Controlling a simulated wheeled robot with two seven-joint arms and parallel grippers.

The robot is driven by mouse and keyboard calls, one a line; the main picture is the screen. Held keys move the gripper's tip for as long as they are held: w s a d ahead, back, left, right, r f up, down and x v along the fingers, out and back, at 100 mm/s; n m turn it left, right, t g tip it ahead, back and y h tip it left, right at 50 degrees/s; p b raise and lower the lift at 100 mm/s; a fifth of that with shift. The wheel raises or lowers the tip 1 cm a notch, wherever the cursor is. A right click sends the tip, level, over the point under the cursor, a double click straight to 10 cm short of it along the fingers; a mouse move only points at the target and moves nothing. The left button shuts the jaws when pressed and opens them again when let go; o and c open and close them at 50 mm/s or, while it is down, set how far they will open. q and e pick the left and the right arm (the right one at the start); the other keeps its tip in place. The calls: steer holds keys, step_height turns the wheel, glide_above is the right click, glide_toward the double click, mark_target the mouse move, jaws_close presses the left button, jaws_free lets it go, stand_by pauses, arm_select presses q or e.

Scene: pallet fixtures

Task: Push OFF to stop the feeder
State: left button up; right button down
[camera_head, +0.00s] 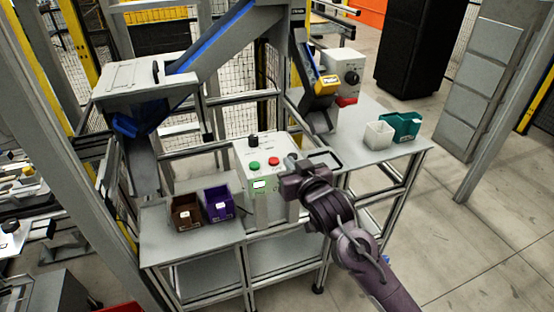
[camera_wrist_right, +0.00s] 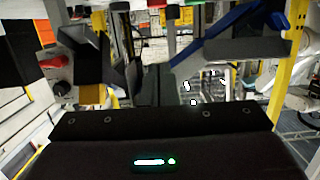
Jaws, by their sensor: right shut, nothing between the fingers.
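A pale grey control box (camera_head: 262,180) stands at the middle of the bench. Its sloped top carries a green button (camera_head: 254,164), a red button (camera_head: 273,161) to its right and a black knob (camera_head: 253,140) behind them. A small lit display is on its front; no OFF lettering can be read. My right gripper (camera_head: 290,161) is shut and empty, just right of the red button at the box's right edge. Whether it touches the box cannot be told. In the right wrist view the dark gripper body fills the bottom. My left gripper is not in view.
A brown bin (camera_head: 187,212) and a purple bin (camera_head: 219,204) sit left of the box. A white bin (camera_head: 379,135) and a teal bin (camera_head: 403,126) sit on the right bench. Feeder chutes with blue edges (camera_head: 212,40) rise behind.

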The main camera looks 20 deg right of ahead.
steer(key=p, duration=0.2)
glide_above(277, 169)
steer(key=shift+f, duration=0.75)
step_height(277, 169, down, 3)
steer(key=shift+r+p, duration=0.1)
steer(key=shift+p, duration=0.4)
steer(key=shift+f, duration=0.7)
